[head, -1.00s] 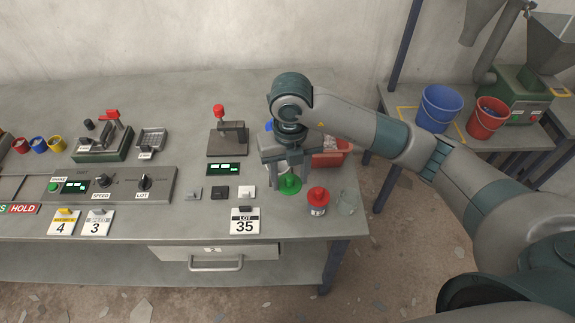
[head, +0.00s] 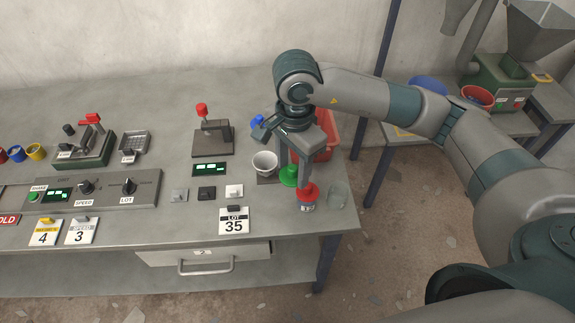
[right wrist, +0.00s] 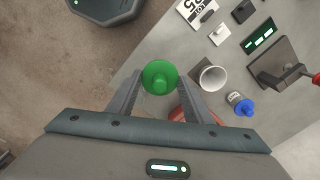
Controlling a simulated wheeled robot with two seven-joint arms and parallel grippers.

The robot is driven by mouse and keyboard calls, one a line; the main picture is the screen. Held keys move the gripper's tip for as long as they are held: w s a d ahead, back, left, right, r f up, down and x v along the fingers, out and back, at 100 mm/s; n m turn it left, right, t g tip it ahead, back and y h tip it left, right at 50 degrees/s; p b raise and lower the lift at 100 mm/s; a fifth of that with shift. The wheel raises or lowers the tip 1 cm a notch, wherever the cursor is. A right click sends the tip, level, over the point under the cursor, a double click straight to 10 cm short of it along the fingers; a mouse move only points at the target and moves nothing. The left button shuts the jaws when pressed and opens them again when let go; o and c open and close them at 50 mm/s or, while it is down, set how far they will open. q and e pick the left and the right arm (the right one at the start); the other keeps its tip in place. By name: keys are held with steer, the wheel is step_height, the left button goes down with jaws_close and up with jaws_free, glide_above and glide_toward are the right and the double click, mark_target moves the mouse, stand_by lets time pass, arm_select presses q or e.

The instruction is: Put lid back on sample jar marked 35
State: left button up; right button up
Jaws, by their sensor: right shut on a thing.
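My right gripper (head: 290,178) is shut on a green lid (head: 289,172) with a knob, over the right end of the bench. The right wrist view shows the green lid (right wrist: 160,77) between the fingertips. A small jar with a red lid (head: 307,194) stands just in front of and right of it. An open, clear glass jar (head: 338,195) stands at the bench's right edge. No number can be read on either jar. My left gripper is out of view.
A blue-lidded jar (right wrist: 241,104) and a red bin (head: 331,130) are behind. A red-knobbed press (head: 210,135) stands farther left.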

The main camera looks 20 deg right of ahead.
steer(key=n, duration=0.3)
steer(key=shift+s+d+r+n, duration=0.25)
steer(key=shift+d+n, duration=0.1)
steer(key=shift+n, duration=0.05)
steer(key=n, duration=0.3)
steer(key=shift+s+d+r+n+b, duration=0.15)
steer(key=shift+s+d+n+b, duration=0.15)
steer(key=shift+n+b, duration=0.1)
steer(key=n, duration=0.4)
steer(key=s+d+n, duration=0.1)
steer(key=n, duration=0.1)
steer(key=shift+s+r+n, duration=0.1)
steer(key=shift+r+n, duration=0.3)
